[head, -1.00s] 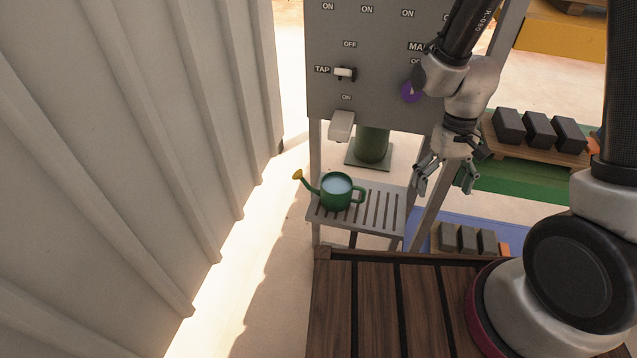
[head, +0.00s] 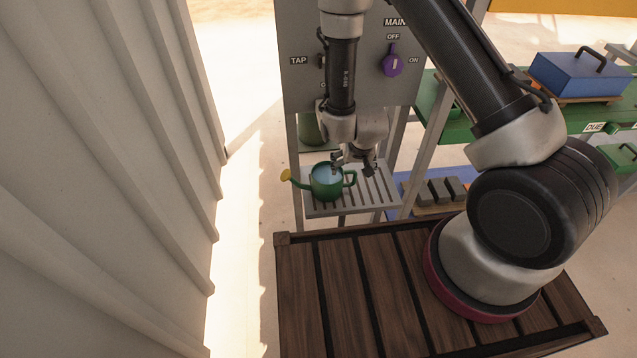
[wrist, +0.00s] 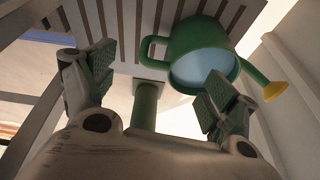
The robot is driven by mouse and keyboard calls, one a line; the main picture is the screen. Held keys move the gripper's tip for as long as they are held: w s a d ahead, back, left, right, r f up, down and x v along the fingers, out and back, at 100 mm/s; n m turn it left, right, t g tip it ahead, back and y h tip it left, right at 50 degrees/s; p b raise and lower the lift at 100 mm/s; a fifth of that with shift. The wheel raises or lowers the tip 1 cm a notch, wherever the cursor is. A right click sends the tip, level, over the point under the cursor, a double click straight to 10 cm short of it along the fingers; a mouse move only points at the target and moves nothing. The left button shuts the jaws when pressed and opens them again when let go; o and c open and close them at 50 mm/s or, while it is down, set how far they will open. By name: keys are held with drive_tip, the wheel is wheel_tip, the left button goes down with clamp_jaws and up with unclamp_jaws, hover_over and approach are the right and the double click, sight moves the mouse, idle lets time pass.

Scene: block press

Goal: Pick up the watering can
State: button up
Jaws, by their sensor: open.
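The green watering can (head: 326,187) stands upright on a slatted grey shelf (head: 378,190), with water showing inside and its yellow-tipped spout to the left. Its handle is on the right. My gripper (head: 354,166) is at the can's handle side, close above it, open and empty. In the wrist view the can (wrist: 187,42) is beyond the fingers, with its spout to the right. Its handle lies between the two spread fingers of my gripper (wrist: 152,90) in that picture, and the right finger overlaps the can's rim. I cannot tell whether it touches.
A grey panel (head: 300,35) with a purple MAIN knob (head: 393,62) and a TAP switch rises behind the shelf. A corrugated wall (head: 110,150) stands to the left. Dark blocks (head: 437,191) lie to the right, below a green table with a blue box (head: 578,75).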

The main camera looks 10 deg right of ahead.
sight(348, 171)
drive_tip(key=shift+t, duration=0.3)
drive_tip(key=x, duration=0.7)
drive_tip(key=shift+w+f, duration=0.25)
drive_tip(key=shift+w, duration=0.25)
drive_tip(key=c, duration=1.8)
